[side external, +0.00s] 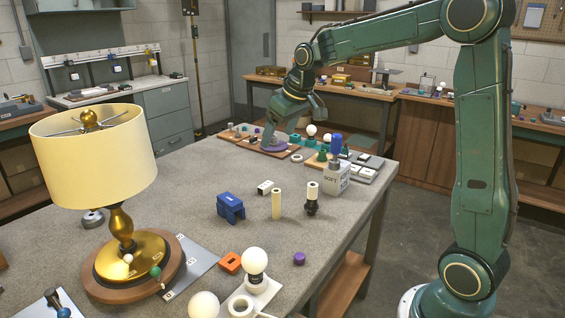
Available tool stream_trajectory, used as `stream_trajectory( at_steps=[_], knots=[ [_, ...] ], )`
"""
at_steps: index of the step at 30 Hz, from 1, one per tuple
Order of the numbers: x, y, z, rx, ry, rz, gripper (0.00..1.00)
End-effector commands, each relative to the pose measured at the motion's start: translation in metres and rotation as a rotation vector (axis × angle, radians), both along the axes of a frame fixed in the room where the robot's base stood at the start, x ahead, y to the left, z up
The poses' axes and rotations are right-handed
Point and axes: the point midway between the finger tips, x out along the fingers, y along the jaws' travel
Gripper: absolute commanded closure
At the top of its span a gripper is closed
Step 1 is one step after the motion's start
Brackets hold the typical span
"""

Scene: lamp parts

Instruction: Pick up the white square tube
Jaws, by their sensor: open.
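A small white block-like piece with dark marks (265,187) lies on the grey table near its middle; it may be the white square tube, but it is too small to tell. A cream tube (277,204) stands upright just in front of it. A black piece with a white upper part (312,198) stands to the right. My gripper (268,138) is at the far end of the table, pointing down over a wooden tray with a purple disc (275,143), well beyond the white piece. Its jaws are open; the fingertips are small and partly hidden.
A blue bracket (230,208) stands close to the white piece. A marked white-grey box (336,178) and small parts lie to the right. A brass lamp with a cream shade (93,155) fills the left.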

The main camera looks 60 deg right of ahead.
Motion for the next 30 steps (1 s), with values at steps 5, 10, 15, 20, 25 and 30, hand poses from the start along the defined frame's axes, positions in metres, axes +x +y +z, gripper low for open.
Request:
stream_trajectory(
  at_steps=[5, 10, 15, 20, 25, 30],
  knots=[
    [0.035, -0.033, -0.027, 0.005, 0.012, -0.007, 0.20],
    [0.064, -0.065, -0.056, 0.008, 0.018, -0.013, 0.20],
    [0.087, -0.098, -0.090, 0.014, 0.024, -0.019, 0.20],
    [0.103, -0.126, -0.121, 0.018, 0.027, -0.022, 0.20],
    [0.111, -0.144, -0.143, 0.022, 0.028, -0.025, 0.20],
    [0.114, -0.150, -0.151, 0.022, 0.028, -0.025, 0.20]
  ],
)
